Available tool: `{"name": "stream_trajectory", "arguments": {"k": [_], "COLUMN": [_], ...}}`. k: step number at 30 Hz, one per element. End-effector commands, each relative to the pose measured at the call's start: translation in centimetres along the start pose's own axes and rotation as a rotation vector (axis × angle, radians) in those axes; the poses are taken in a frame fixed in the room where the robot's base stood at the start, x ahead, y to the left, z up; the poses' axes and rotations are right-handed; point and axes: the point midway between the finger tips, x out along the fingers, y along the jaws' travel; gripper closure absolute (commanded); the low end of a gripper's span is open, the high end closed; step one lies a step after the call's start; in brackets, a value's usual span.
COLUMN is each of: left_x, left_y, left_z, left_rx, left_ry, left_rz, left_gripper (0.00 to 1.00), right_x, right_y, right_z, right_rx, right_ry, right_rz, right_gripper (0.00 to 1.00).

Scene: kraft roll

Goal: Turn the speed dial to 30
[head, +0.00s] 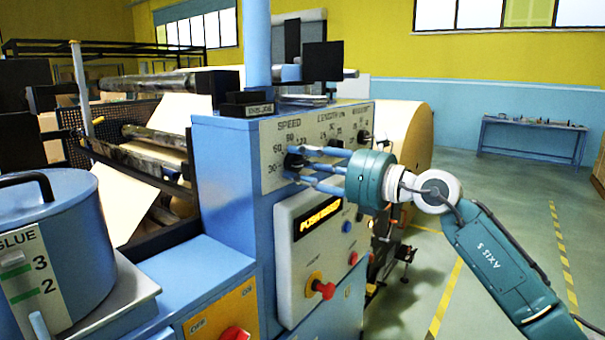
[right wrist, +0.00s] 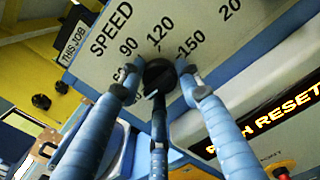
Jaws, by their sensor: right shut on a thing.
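The speed dial (right wrist: 158,74) is a small black knob on the pale panel under the word SPEED. In the head view the dial (head: 292,163) is mostly covered by my fingers. Numbers around it include 30 and 60 in the head view, and 90, 120 and 150 in the right wrist view. I cannot clearly tell which number its pointer faces. My right gripper (head: 297,164) has blue fingers closed around the knob; they also show in the right wrist view (right wrist: 157,69). My left gripper is not in view.
A LENGTH dial (head: 336,138) and another black knob (head: 364,137) sit to the right on the same panel. Below is a lit display (head: 320,217) with a red knob (head: 323,288). A blue glue pot (head: 75,250) stands at the left. Floor at right is open.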

Motion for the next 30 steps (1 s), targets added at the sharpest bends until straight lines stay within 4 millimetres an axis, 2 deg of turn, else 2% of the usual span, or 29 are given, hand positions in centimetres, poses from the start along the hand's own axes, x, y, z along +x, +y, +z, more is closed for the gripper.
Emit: {"name": "stream_trajectory", "arguments": {"k": [1, 19, 20, 22, 23, 30], "left_x": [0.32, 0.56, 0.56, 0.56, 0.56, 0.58], "left_y": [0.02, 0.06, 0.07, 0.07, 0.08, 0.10], "left_z": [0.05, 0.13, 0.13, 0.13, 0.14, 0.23], "left_rx": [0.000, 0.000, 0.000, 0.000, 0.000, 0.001], "left_ry": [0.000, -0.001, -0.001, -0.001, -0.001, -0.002], "left_rz": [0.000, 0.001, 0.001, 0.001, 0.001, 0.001], "left_gripper": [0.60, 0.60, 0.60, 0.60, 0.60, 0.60], "right_x": [-0.15, -0.17, -0.17, -0.16, -0.15, -0.08], "right_y": [-0.02, 0.07, 0.07, 0.07, 0.07, 0.04], "right_z": [0.56, 0.82, 0.82, 0.77, 0.72, 0.36], "right_rx": [-0.019, -0.061, -0.061, -0.060, -0.060, -0.058], "right_ry": [-0.014, -0.015, -0.015, -0.014, -0.013, -0.007], "right_rz": [-0.001, -0.001, -0.001, -0.001, -0.001, 0.000], "right_gripper": [0.92, 0.92, 0.64, 0.50, 0.47, 0.47]}}
